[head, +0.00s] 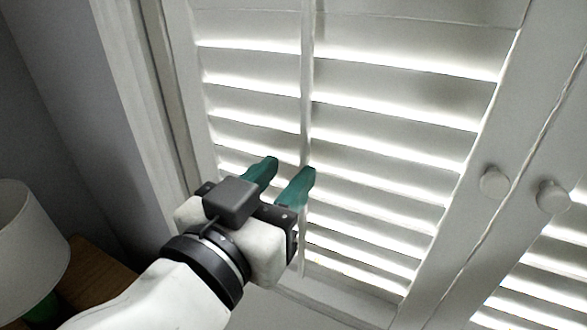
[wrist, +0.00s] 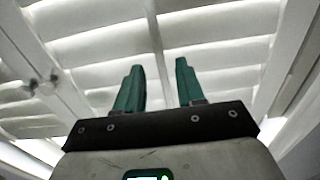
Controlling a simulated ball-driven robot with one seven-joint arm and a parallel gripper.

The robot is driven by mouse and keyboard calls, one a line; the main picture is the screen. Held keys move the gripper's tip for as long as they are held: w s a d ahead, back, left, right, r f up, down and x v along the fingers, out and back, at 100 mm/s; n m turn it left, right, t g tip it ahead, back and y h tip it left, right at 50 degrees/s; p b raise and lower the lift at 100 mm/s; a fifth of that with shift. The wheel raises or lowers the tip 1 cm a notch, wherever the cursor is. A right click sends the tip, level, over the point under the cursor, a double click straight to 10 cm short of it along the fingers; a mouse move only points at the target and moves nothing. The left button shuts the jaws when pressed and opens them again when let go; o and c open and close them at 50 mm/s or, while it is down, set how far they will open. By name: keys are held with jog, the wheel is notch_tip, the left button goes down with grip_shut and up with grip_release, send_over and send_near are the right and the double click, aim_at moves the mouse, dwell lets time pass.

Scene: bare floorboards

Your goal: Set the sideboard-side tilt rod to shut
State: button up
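The tilt rod (head: 307,85) is a thin white upright bar on the front of the left shutter panel, on the side of the wooden furniture top. Bright light shows through gaps between this panel's slats (head: 400,105), so they are not closed. My gripper (head: 289,168) is open, its two teal fingers pointing at the panel's lower half. The right finger hides part of the rod in the head view. In the wrist view the rod (wrist: 152,35) runs between the fingers of my gripper (wrist: 157,65). I cannot tell whether the fingertips reach or touch it.
Two round white knobs, left (head: 495,182) and right (head: 553,197), stand out where the panels meet. A second louvred panel (head: 540,285) is at the right. A wooden furniture top (head: 98,275) with a white-shaded lamp (head: 30,240) is at the lower left.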

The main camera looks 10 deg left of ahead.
jog(key=b+v, duration=0.1)
jog(key=v, duration=0.6)
jog(key=shift+r, duration=0.1)
